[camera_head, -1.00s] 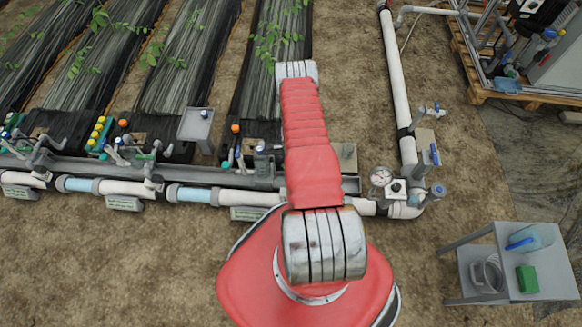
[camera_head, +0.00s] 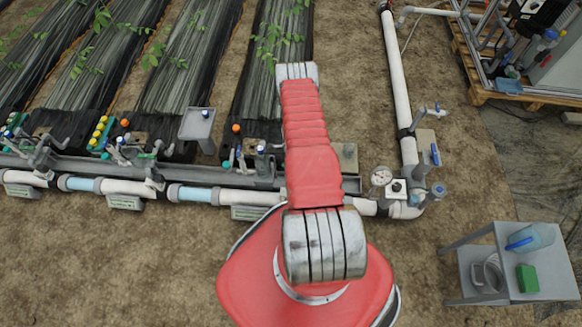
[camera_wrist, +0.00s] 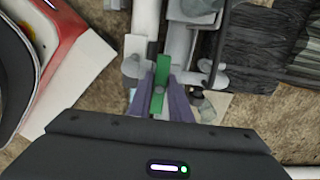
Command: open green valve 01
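A green valve handle (camera_wrist: 158,97) shows as a narrow bar in the middle of the wrist view, on grey pipework. My gripper (camera_wrist: 161,80) reaches in from below, with one purple-grey finger on each side of the green bar. I cannot tell whether the fingers touch it. In the head view, my red arm hides the gripper and part of the pipe row. The labels are too small to read, so I cannot tell which one is 01.
A long grey and white pipe (camera_head: 130,188) runs across the left. A pressure gauge (camera_head: 381,177) and blue-handled valves (camera_head: 435,154) stand right of my arm. A small table (camera_head: 480,258) is at the lower right, a pallet (camera_head: 500,95) at the upper right. Bare soil lies in front.

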